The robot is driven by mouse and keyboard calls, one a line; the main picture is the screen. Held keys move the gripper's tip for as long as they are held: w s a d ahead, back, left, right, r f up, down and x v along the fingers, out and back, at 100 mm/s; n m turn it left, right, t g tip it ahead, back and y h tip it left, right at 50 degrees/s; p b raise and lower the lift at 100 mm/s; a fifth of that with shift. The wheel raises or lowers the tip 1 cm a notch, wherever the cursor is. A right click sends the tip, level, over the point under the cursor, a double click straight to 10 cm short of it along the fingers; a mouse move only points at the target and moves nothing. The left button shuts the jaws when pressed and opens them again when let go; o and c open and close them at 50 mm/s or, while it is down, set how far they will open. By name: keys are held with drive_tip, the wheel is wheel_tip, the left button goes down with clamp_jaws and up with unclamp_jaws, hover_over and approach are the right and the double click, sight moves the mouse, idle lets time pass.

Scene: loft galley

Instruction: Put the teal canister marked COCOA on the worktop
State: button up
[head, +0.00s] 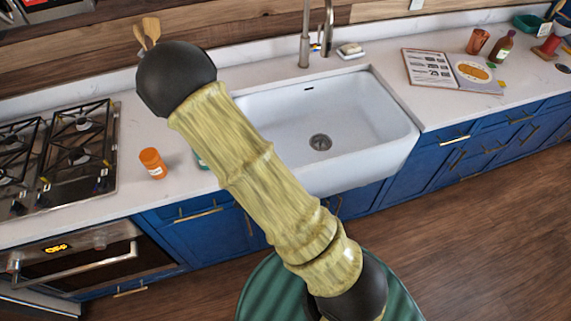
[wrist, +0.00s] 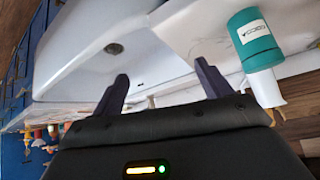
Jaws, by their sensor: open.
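The teal canister (wrist: 262,54) with a white label reading COCOA shows at the upper right of the wrist view, its lettering turned over. It stands on the pale worktop (wrist: 205,22) beside the sink. In the head view only a teal sliver (head: 200,161) shows beside my arm, left of the sink; my arm hides the rest. My gripper (wrist: 163,75) is open and empty in the wrist view. Its fingers point toward the sink and worktop, and the canister is to the right of them, apart from them. My gripper cannot be made out in the head view.
The white sink (head: 360,120) lies right of my arm, with a tap (head: 305,35) behind it. An orange bottle (head: 152,163) stands between the hob (head: 75,145) and the sink. An open book (head: 455,72) lies right of the sink. The worktop in front of the bottle is bare.

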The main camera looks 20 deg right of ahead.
drive_tip(key=s+d+r+n+g+y, duration=0.1)
drive_tip(key=s+d+r+n+g, duration=0.1)
drive_tip(key=s+r, duration=0.5)
drive_tip(key=s+d+r+n+g+y, duration=0.1)
drive_tip(key=s+d+r+n+g, duration=0.1)
drive_tip(key=s+r, duration=0.5)
wheel_tip(320, 180, up, 3)
drive_tip(key=shift+s+d+f+n+g, duration=0.15)
drive_tip(key=shift+d+n+g, duration=0.15)
drive_tip(key=shift+d+g, duration=0.3)
